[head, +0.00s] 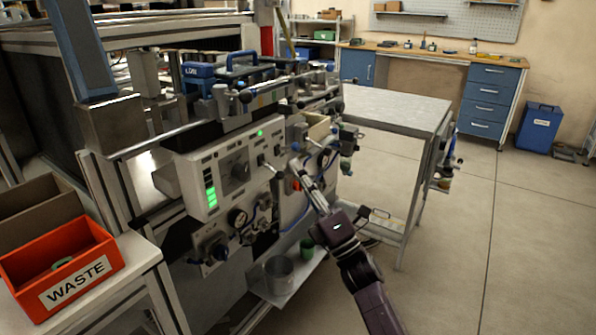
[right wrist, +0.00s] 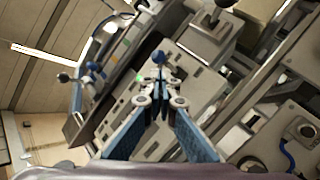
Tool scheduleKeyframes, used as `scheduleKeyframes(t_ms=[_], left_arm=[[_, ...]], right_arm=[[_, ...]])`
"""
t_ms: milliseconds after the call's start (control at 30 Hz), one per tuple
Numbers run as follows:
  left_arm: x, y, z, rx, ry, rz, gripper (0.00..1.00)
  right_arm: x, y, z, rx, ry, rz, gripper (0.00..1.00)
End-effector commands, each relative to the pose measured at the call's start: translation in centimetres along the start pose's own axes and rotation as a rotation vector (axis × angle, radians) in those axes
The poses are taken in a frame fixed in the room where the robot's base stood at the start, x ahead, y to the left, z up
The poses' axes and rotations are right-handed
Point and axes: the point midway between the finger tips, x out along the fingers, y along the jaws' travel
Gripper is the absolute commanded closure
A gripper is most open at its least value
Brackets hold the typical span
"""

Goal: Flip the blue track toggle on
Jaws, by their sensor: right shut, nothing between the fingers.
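A small blue ball-tipped toggle (right wrist: 158,58) shows in the right wrist view, just beyond my right fingertips. I cannot tell whether they touch it or which way it is flipped. In the head view I cannot pick it out for sure; my gripper partly covers that area. My right gripper (head: 299,168) is at the right side of the pale control panel (head: 205,190). In the right wrist view the gripper (right wrist: 159,84) has its fingertips together with nothing between them. My left gripper is not in view.
An orange waste bin (head: 92,277) stands at lower left. Levers, gauges and hoses crowd the machine front. A grey metal table (head: 395,106) stands behind my right arm. The floor at right is clear, with a blue bin (head: 540,128) at the back.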

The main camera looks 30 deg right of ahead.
Motion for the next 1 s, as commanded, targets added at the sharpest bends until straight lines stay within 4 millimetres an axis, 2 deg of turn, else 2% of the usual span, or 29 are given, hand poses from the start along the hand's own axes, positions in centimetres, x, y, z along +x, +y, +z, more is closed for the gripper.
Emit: scheduleKeyframes(t_ms=[167, 400, 600, 800, 1000], left_arm=[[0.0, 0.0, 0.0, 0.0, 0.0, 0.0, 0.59], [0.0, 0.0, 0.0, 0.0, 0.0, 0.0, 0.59], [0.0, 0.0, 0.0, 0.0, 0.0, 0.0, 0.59], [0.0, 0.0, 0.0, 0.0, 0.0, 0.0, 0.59], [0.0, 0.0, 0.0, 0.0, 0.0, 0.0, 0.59]], right_arm=[[-1.8, -0.1, 0.0, 0.001, -0.001, -0.003, 1.0], [-7.0, -0.1, 0.0, 0.001, -0.001, -0.006, 1.0], [-10.4, -0.1, 0.0, 0.0, -0.001, -0.004, 1.0], [-11.9, 0.0, 0.1, 0.0, -0.001, -0.001, 1.0], [-12.0, 0.0, 0.1, 0.0, -0.001, 0.0, 1.0]])
